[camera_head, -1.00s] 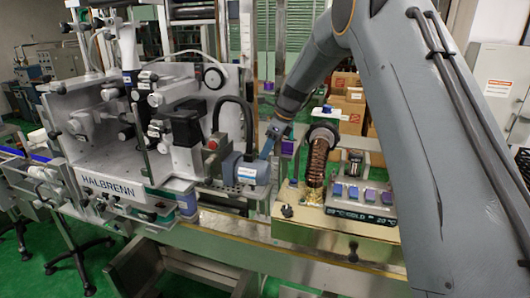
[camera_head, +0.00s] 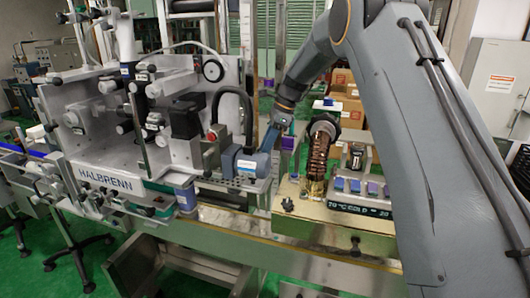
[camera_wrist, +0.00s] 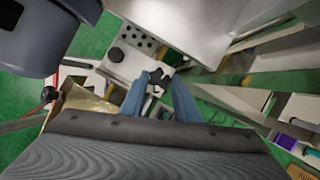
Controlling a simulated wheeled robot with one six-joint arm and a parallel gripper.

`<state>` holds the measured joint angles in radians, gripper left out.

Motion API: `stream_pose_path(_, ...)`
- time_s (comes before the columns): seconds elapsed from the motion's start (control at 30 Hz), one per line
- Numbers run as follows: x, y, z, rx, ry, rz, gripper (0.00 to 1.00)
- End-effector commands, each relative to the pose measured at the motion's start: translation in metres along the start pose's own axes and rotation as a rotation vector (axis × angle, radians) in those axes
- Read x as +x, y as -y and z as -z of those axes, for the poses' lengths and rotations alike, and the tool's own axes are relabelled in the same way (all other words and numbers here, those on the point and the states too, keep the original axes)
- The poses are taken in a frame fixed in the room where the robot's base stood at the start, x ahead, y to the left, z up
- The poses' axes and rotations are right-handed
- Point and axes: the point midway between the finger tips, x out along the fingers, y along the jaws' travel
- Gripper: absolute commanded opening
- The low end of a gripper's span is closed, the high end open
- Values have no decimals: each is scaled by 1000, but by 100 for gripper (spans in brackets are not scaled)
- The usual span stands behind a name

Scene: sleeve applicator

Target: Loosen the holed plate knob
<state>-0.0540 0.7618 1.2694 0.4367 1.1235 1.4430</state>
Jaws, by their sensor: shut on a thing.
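In the wrist view, the holed plate (camera_wrist: 139,38) is a pale grey plate with several dark round holes, near the top middle. My gripper (camera_wrist: 161,84) has its two blue fingers on either side of a small black knob (camera_wrist: 158,80) with lobes, and is shut on it. The knob lies at the plate's lower edge. In the head view, my gripper (camera_head: 268,140) reaches down beside the blue-grey motor housing (camera_head: 246,163) on the right of the machine. The knob and plate cannot be made out there.
The white HALBRENN machine (camera_head: 185,75) fills the left. A bench unit (camera_head: 320,220) with a copper coil (camera_head: 318,155) and several small blue-purple blocks stands right of my gripper. Another black knob (camera_wrist: 115,54) is close by on the plate's left side.

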Motion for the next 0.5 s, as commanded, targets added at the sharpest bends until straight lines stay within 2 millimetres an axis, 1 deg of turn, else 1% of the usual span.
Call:
stream_pose_path(0.13,0,2,0,-71,1,-27,6)
stream_pose_path(0.4,-1,1,0,-78,1,-30,6)
stream_pose_path(0.43,-1,1,0,-78,1,-30,30)
stream_pose_path(0.5,-1,1,0,-78,1,-29,42)
